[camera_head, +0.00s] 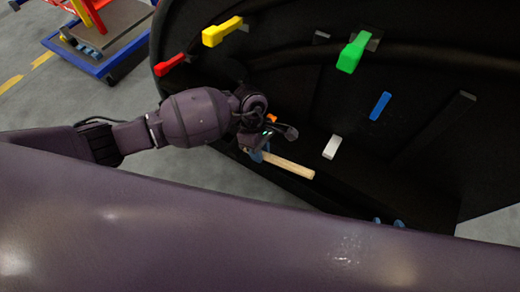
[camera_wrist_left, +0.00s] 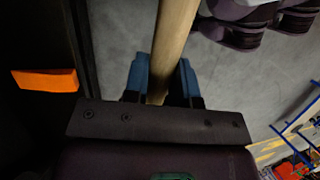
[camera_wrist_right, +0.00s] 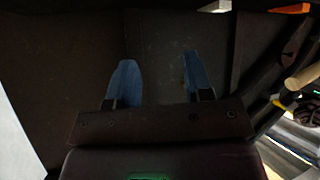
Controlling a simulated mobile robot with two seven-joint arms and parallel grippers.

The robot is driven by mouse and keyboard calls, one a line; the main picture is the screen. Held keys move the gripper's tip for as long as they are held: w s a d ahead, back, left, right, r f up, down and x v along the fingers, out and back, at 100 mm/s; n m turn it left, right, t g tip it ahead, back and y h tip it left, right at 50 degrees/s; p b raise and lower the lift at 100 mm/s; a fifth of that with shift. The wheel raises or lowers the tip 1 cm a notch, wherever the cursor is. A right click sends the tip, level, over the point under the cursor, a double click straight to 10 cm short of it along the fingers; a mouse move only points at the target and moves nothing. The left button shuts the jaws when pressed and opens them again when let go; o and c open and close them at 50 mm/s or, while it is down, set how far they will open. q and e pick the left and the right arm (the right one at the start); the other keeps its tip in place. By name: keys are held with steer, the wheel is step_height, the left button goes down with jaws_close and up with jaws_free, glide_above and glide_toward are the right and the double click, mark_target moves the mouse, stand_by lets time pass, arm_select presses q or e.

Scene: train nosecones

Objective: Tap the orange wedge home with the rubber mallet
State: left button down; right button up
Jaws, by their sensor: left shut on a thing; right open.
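The mallet's pale wooden handle (camera_head: 288,165) is held in my left gripper (camera_head: 258,152), whose blue fingers are shut on it. In the left wrist view the handle (camera_wrist_left: 174,35) runs up between the fingers (camera_wrist_left: 160,80). I cannot make out the mallet head. The orange wedge (camera_head: 271,118) is mostly hidden behind my left wrist in the head view. It shows clearly in the left wrist view (camera_wrist_left: 45,80), left of the gripper and apart from it. My right gripper (camera_head: 388,222) is open and empty; its blue fingers stand apart in the right wrist view (camera_wrist_right: 155,80).
The black nosecone shell (camera_head: 430,85) carries red (camera_head: 172,64), yellow (camera_head: 222,31), green (camera_head: 352,52), blue (camera_head: 380,106) and white (camera_head: 332,147) pieces. A blue-framed cart (camera_head: 95,68) stands at the upper left. Grey floor is open beside it.

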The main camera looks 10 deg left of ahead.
arm_select(q)
steer(key=w+d+f+b, duration=0.1)
steer(key=w+f+b, duration=0.2)
steer(key=f+b, duration=0.2)
step_height(320, 180, down, 2)
steer(key=shift+w+b, duration=0.2)
steer(key=shift+b, duration=0.15)
steer(key=shift+d, duration=0.1)
stand_by(0.8)
